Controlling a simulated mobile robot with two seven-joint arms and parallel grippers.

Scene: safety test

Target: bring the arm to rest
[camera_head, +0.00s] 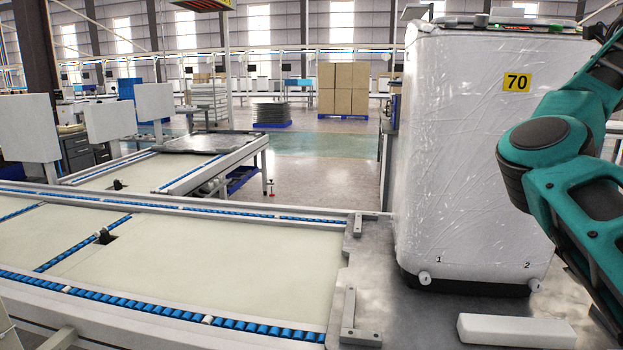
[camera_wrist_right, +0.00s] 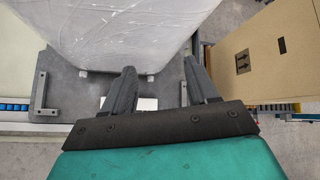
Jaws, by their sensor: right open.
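My right arm (camera_head: 565,140) comes in from the right edge of the head view, in teal and black, in front of the right side of a tall white appliance wrapped in clear film. Its gripper is outside the head view. In the right wrist view my right gripper (camera_wrist_right: 158,90) is open, its two dark fingers apart with nothing between them. The wrapped appliance (camera_head: 470,150) also shows beyond the fingers in the right wrist view (camera_wrist_right: 110,35). My left gripper is in neither view.
The appliance stands on a grey metal plate (camera_head: 415,318) beside a roller conveyor (camera_head: 200,262). A white block (camera_head: 515,331) lies in front of it. A cardboard box (camera_wrist_right: 262,55) stands right of the gripper in the wrist view. Stacked boxes (camera_head: 343,88) stand far back.

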